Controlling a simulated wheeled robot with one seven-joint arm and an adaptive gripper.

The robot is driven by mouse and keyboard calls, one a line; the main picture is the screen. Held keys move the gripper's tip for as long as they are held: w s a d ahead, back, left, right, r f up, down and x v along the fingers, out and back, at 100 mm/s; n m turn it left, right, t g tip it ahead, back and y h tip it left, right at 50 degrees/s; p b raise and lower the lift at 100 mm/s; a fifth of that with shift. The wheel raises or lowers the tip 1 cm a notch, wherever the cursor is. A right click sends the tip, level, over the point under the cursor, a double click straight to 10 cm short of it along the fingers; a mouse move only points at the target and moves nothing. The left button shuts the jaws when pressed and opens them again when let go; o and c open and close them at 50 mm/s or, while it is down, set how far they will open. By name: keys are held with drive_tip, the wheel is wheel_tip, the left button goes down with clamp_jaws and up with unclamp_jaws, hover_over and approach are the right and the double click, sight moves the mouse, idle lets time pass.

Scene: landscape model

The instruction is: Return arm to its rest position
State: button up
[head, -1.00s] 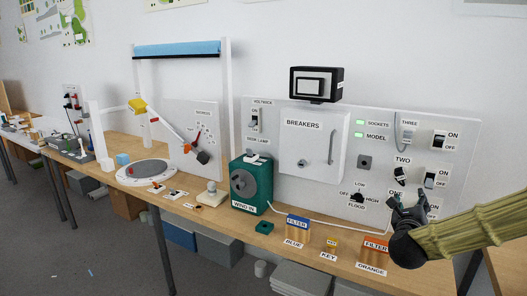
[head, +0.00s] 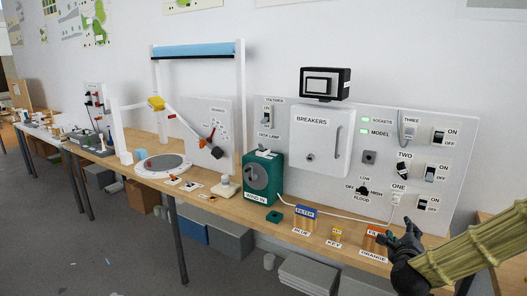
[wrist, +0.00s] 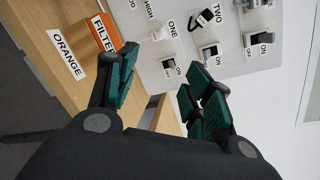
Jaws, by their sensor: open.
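My gripper (head: 408,244) is at the lower right in the head view, in front of the right end of the bench, on my olive-green arm. It is open, with nothing between the fingers. In the wrist view the two green-padded fingers (wrist: 160,88) stand apart. The orange filter block (head: 372,238) is just left of my gripper and partly hidden by it. It also shows in the wrist view (wrist: 103,38), beyond the left finger.
The blue filter (head: 305,218), key block (head: 337,233) and green winder (head: 263,180) stand along the bench. Grey boxes (head: 308,272) lie below.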

drive_tip(key=s+a+f+n+g+y, duration=0.2)
drive_tip(key=s+a+f+n, duration=0.25)
drive_tip(key=f, duration=0.35)
drive_tip(key=s+a+f+n+g+y, duration=0.2)
drive_tip(key=s+a+f+n, duration=0.25)
drive_tip(key=f, duration=0.45)
drive_tip(key=s+a+f+n+g+y, duration=0.2)
drive_tip(key=s+a+f+n, duration=0.2)
drive_tip(key=f+n, duration=0.3)
drive_tip(key=s+a+f+n+g, duration=0.2)
drive_tip(key=s+f+n+g, duration=0.1)
drive_tip(key=s, duration=0.7)
drive_tip(key=s+a+f+n+g, duration=0.1)
drive_tip(key=s+f+n+g, duration=0.2)
drive_tip(key=s+f+n, duration=0.3)
drive_tip(key=s+a+f+n+g, duration=0.2)
drive_tip(key=s+f, duration=0.6)
drive_tip(key=s, duration=0.6)
drive_tip(key=n+g, duration=0.1)
drive_tip(key=n, duration=0.1)
drive_tip(key=shift+s+a+n, duration=0.3)
drive_tip(key=shift+s+n, duration=0.1)
drive_tip(key=shift+w, duration=0.1)
